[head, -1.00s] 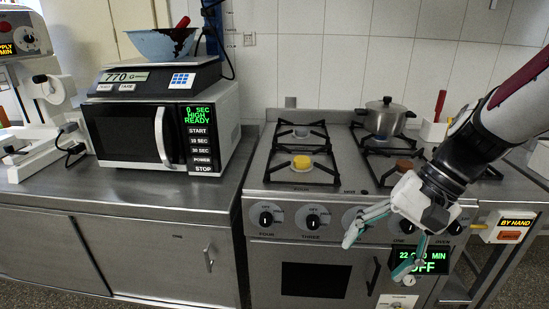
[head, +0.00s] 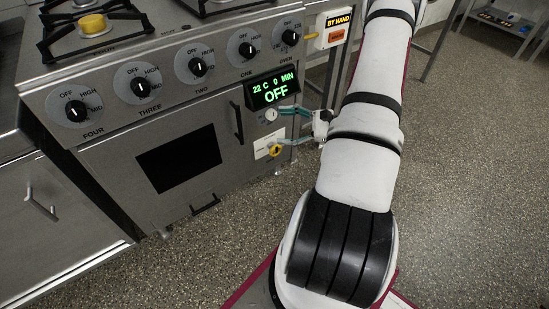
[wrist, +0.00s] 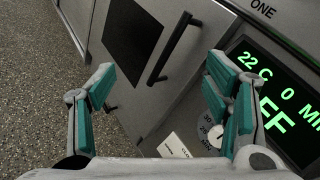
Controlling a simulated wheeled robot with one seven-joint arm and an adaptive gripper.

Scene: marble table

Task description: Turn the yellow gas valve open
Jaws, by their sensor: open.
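Part of a white plate (wrist: 178,148) with small lettering shows low in that view, but the yellow knob does not.
A green-lit display (head: 272,91) reading OFF is close to my gripper. Several black knobs line the stove's upper front. A "BY HAND" box (head: 333,28) is at its right edge.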

